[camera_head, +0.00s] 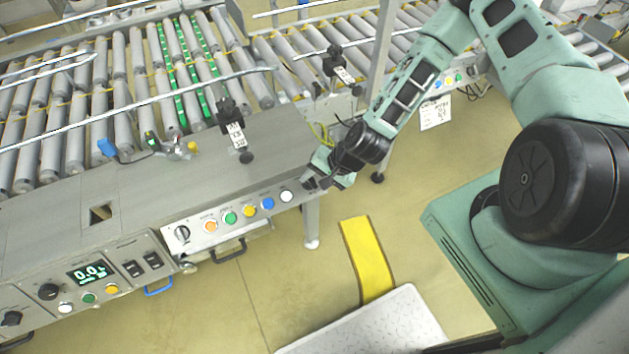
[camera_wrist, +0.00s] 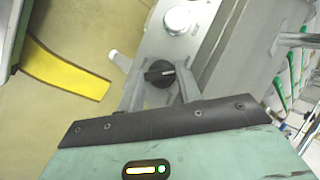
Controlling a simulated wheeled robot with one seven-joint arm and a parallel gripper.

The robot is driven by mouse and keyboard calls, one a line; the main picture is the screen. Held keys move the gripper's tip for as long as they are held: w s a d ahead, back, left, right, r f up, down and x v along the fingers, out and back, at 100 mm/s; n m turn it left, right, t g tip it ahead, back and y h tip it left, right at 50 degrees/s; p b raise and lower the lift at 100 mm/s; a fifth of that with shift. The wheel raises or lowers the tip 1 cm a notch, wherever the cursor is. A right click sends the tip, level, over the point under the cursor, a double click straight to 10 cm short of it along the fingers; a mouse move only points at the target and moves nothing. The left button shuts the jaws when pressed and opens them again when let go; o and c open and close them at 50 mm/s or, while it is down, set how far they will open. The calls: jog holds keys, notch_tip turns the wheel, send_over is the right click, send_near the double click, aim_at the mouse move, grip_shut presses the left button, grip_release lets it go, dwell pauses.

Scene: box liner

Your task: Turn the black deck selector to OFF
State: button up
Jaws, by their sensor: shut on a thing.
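A black deck selector knob (camera_wrist: 159,74) with a pale pointer line sits on the grey panel in the wrist view. The pointer line lies roughly across the picture, towards the right finger. My gripper (camera_wrist: 161,76) has one finger on each side of the knob and is shut on it. In the head view my gripper (camera_head: 314,182) is at the right end of the button panel (camera_head: 222,236), just right of the white button. It hides the knob there. The position lettering around the knob is not readable.
The white button (camera_head: 287,196) is close beside my gripper, with blue, yellow, green and orange buttons further left. Another black selector (camera_head: 182,233) is at the panel's left end. Roller conveyors (camera_head: 130,85) lie behind. The floor in front has a yellow strip (camera_head: 366,258).

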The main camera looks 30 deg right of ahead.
jog(key=m+t+b, duration=0.1)
jog(key=m, duration=0.1)
jog(key=m+y+b, duration=0.1)
jog(key=shift+s+d+f+m+t, duration=0.1)
jog(key=shift+s+f+m+t, duration=0.1)
jog(key=shift+m+t, duration=0.2)
jog(key=shift+m+t+y+b, duration=0.4)
jog(key=shift+m+t+b, duration=0.25)
jog(key=shift+m, duration=0.65)
jog(key=o, duration=1)
jog(key=shift+r, duration=0.1)
